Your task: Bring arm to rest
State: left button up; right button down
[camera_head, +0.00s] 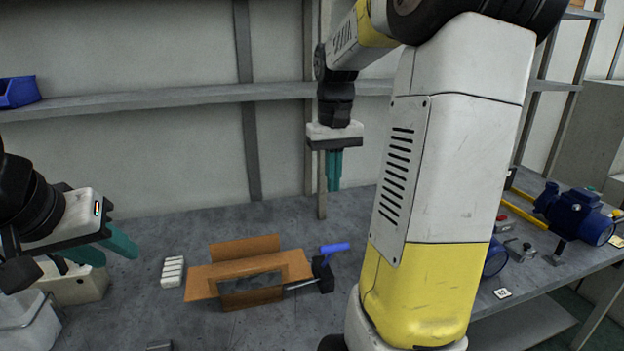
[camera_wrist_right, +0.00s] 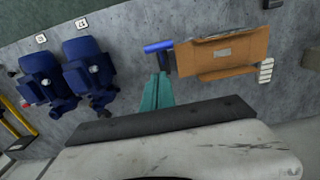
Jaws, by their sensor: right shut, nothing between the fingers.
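My right gripper (camera_head: 334,188) hangs fingers-down from my raised right arm, above the back part of the table. Its teal fingers are together and hold nothing; they also show in the right wrist view (camera_wrist_right: 158,80). My left gripper (camera_head: 122,250) is at the left edge of the head view, tilted, with its teal fingers apart and nothing seen between them. My right arm's white and yellow link hides part of the table at the centre right.
An open cardboard box (camera_head: 248,272) lies on the table beside a blue-handled tool (camera_head: 334,248) and a white stack (camera_head: 172,272). A grey bin (camera_head: 25,320) stands at the lower left. Blue pumps (camera_head: 575,212) stand at the right. A shelf (camera_head: 150,98) runs along the wall.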

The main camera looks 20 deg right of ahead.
dwell(0.3)
jog(key=s+a+r+n+t+y, duration=0.1)
jog(key=s+a+t, duration=0.5)
jog(key=s+a, duration=0.6)
jog(key=shift+s+a+r+y, duration=0.3)
jog(key=shift+s+y, duration=0.3)
jog(key=shift+s, duration=0.4)
